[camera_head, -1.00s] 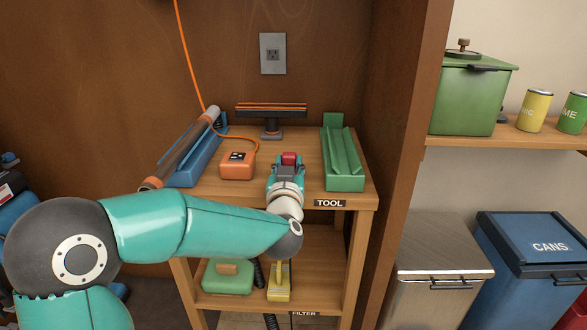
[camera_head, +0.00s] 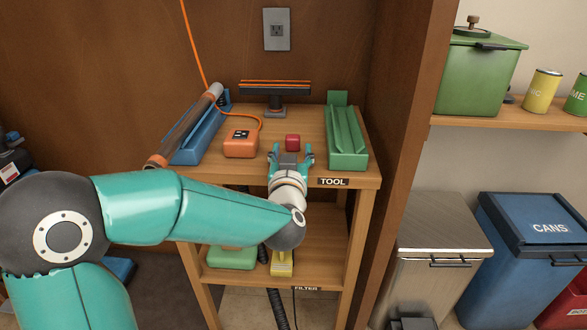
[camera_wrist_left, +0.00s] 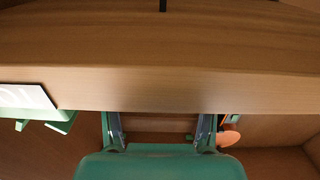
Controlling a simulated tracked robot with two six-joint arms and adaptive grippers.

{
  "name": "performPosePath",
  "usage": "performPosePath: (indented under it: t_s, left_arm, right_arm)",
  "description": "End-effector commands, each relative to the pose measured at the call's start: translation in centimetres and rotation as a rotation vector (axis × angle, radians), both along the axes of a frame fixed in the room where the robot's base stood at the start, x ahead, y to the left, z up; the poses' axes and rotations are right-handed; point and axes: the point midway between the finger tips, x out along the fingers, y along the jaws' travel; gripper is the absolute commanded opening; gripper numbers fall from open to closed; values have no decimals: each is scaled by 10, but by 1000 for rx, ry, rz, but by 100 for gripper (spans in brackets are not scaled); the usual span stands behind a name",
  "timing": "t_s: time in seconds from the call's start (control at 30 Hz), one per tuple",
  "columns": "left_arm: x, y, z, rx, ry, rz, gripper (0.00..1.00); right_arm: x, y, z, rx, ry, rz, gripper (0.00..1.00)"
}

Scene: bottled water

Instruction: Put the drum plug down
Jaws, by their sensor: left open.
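The drum plug, a small red block (camera_head: 292,142), rests on the wooden top shelf (camera_head: 225,178) between the orange box and the green tray. My left gripper (camera_head: 291,153) is open, its fingers spread on the near side of the plug with a visible gap to it. In the left wrist view my left gripper (camera_wrist_left: 160,128) shows its two fingers apart with nothing between them; the plug is not visible there. My right gripper is not in view.
An orange box (camera_head: 241,143) with a cord stands left of the plug. A green tray (camera_head: 347,160) is on the right and a blue holder (camera_head: 197,150) with a grey tube on the left. A black-and-orange tool (camera_head: 274,90) stands at the back.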

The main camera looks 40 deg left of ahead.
Motion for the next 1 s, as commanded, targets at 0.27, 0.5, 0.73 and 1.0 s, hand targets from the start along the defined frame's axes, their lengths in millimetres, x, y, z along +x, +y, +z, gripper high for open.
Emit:
performPosePath:
  t_s: [0.27,0.5,0.73,1.0]
  left_arm:
    - [-50,-32,7,4,-9,-4,59]
    - [-73,-46,7,7,-11,-2,59]
    - [-77,-47,7,6,-12,1,59]
    - [-76,-47,7,8,-13,0,59]
  right_arm:
    - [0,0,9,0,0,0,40]
    - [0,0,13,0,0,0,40]
    - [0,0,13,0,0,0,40]
    - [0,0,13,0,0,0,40]
